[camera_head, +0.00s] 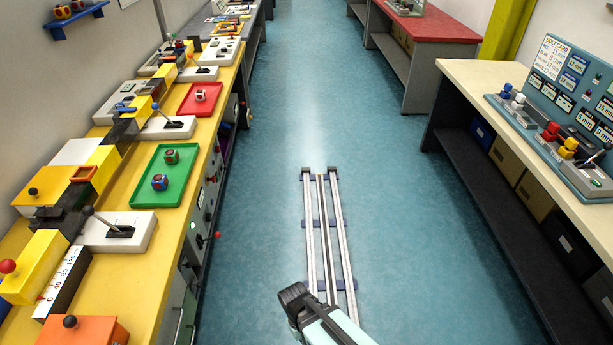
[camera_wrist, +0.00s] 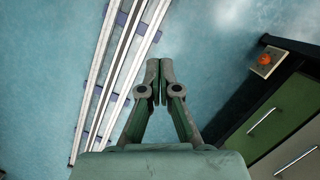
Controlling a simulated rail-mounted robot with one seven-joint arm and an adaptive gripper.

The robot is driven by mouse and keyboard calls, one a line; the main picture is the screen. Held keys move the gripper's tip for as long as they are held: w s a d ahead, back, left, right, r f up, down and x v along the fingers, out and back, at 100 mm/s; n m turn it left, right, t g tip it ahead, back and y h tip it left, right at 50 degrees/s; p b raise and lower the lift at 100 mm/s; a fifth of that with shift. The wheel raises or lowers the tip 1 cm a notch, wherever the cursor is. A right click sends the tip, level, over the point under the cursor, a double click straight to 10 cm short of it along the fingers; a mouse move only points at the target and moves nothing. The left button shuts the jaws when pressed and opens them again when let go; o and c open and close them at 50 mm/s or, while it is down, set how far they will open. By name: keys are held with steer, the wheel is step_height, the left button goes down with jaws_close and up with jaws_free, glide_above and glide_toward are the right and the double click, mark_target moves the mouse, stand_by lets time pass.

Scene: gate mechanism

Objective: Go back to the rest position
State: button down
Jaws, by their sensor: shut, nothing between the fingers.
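My gripper (camera_wrist: 160,75) is shut and empty in the wrist view, with its two fingers together over the blue floor. The head view shows part of my arm at the bottom middle, above the near end of the floor rails; the fingertips are not clear there. The rails (camera_head: 309,230) run away from me along the aisle, and they also show left of the gripper in the wrist view (camera_wrist: 103,65). Nothing touches the gripper.
A yellow bench (camera_head: 172,225) on the left carries lever boxes, a green tray (camera_head: 139,191) and a red tray (camera_head: 187,108). A pale bench (camera_head: 480,80) with a blue panel stands on the right. A red-topped bench (camera_head: 430,27) stands farther back.

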steer(key=s+d+f+m+g+y, duration=0.1)
steer(key=s+d+f+m+g, duration=0.1)
steer(key=s+d, duration=0.5)
steer(key=s+d+f+m+g, duration=0.2)
steer(key=s+d+f+m, duration=0.2)
steer(key=d, duration=0.6)
steer(key=s+f, duration=0.2)
steer(key=s, duration=0.1)
steer(key=shift+g+y, duration=0.3)
steer(key=shift+y, duration=0.1)
steer(key=shift+d+f, duration=0.1)
steer(key=shift+f, duration=0.05)
step_height(320, 180, down, 15)
steer(key=b, duration=1.5)
